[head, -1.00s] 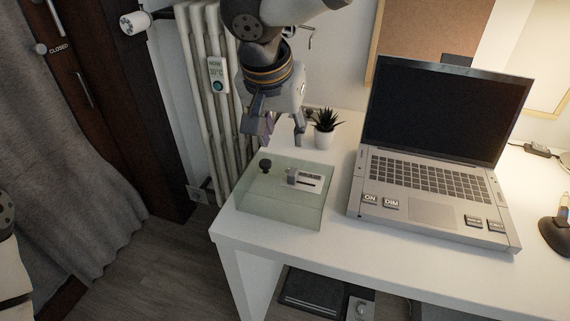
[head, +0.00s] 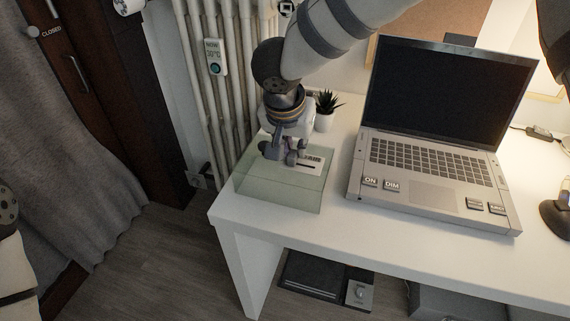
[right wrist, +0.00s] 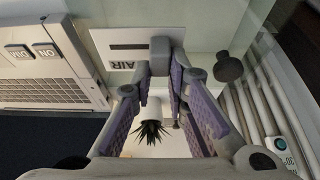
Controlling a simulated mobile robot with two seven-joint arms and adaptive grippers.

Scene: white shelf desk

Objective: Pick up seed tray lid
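The seed tray lid (head: 280,194) is a clear, pale green box-shaped cover at the left end of the white desk. A small white vent plate marked AIR (right wrist: 126,47) lies on its top, with a grey slider block (right wrist: 160,48) at one end. A round dark knob (right wrist: 229,68) stands on the lid; in the head view my gripper largely covers it. My right gripper (head: 283,157) is low over the lid's top. In the right wrist view its purple-padded fingers (right wrist: 161,72) are apart, their tips by the slider block and left of the knob. My left gripper is out of view.
An open laptop (head: 440,140) stands right of the lid. A small potted plant (head: 326,112) stands just behind the lid. A radiator (head: 222,90) is behind the desk's left end. Free desk (head: 338,172) lies between lid and laptop.

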